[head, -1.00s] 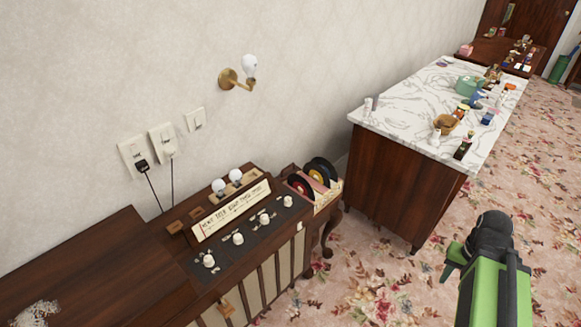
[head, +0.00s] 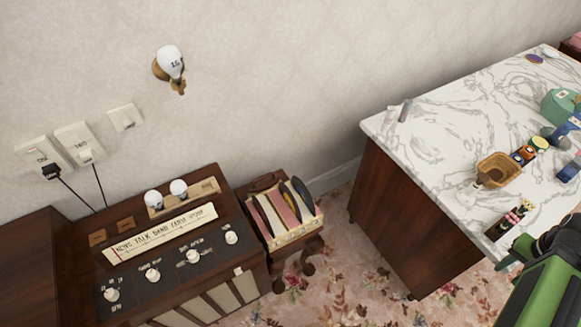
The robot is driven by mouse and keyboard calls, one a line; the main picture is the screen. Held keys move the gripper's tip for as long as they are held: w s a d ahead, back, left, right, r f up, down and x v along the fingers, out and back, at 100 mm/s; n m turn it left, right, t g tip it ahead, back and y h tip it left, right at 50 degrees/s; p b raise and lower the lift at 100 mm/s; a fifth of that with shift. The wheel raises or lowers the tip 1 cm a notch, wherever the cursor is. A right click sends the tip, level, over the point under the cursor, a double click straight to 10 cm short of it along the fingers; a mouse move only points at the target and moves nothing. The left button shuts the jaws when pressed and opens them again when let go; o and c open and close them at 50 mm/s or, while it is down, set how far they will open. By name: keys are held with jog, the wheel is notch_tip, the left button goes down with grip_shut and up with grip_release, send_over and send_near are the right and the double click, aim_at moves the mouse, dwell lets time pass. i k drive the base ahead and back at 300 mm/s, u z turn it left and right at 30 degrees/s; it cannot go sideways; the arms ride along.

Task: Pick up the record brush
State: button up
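I cannot pick out the record brush for certain. My green and black arm shows at the lower right, over the counter's near edge. My gripper's fingers do not show.
The marble-topped counter (head: 440,105) holds a wicker basket (head: 499,170), a teal container (head: 562,105) and several bottles and jars. Light bulbs (head: 166,196) stand in a wooden holder on the radio. Cords run down from wall sockets. Flowered carpet (head: 335,270) lies between radio and counter.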

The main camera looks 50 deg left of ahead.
aim_at(259, 185)
jog(key=u, duration=0.85)
jog(key=i, duration=0.8)
jog(key=u, duration=1.8)
jog(key=k, duration=0.15)
jog(key=u, duration=2.2)
jog(key=i, duration=0.45)
jog(key=u, duration=0.45)
jog(key=k, duration=0.25)
jog(key=z, duration=0.45)
